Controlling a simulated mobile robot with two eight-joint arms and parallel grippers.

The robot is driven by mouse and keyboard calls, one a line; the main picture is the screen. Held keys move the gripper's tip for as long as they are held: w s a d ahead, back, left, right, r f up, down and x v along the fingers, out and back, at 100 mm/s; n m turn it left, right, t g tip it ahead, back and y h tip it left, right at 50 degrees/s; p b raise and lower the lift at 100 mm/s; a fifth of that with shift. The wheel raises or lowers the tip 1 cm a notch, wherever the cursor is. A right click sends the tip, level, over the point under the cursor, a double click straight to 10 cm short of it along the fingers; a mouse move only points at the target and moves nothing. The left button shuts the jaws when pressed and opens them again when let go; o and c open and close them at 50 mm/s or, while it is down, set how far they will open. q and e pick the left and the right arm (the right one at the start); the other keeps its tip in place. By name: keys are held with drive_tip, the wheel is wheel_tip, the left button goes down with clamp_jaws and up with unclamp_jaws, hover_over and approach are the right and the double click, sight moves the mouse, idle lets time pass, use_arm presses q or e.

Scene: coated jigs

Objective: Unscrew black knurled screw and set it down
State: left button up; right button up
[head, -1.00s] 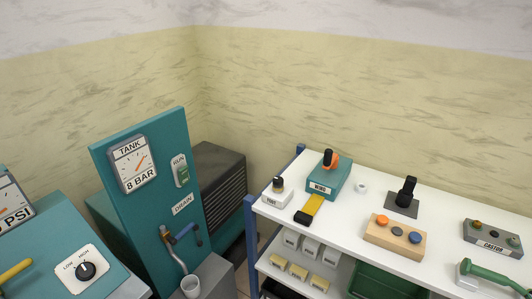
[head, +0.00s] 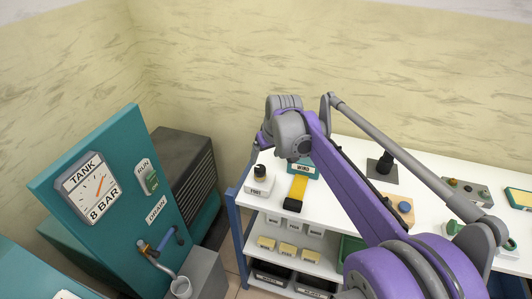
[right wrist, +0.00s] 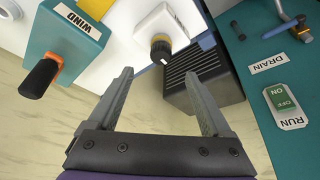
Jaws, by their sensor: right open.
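The black knurled screw (head: 260,171) stands upright on a small white jig (head: 258,187) at the left end of the white bench top. In the right wrist view the screw (right wrist: 160,50) shows a dark ribbed head with a brass-coloured band, on the white jig (right wrist: 163,28). My right gripper (right wrist: 160,88) is open and empty. The screw appears just past its fingertips, between the two fingers and apart from them. In the head view my right arm reaches over the bench, with its wrist above and behind the screw. My left gripper is not in view.
A teal WIND block (right wrist: 65,45) with a black handle stands beside the white jig; my arm partly hides it in the head view. A yellow strap with a black end (head: 297,192) lies nearby. A teal gauge panel (head: 100,190) stands at left.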

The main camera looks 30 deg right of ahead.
sight(261, 168)
drive_tip(key=x, duration=1)
drive_tip(key=shift+w+a+f, duration=0.1)
drive_tip(key=shift+f, duration=0.15)
clamp_jaws()
drive_tip(key=n+y, duration=0.1)
drive_tip(key=n, duration=0.2)
drive_tip(key=n+y, duration=0.1)
drive_tip(key=n, duration=0.2)
drive_tip(key=shift+g, duration=0.3)
drive_tip(key=n+y, duration=0.1)
drive_tip(key=n, duration=0.2)
drive_tip(key=n+g+y, duration=0.1)
drive_tip(key=n, duration=0.2)
drive_tip(key=shift+c, duration=1.6)
unclamp_jaws()
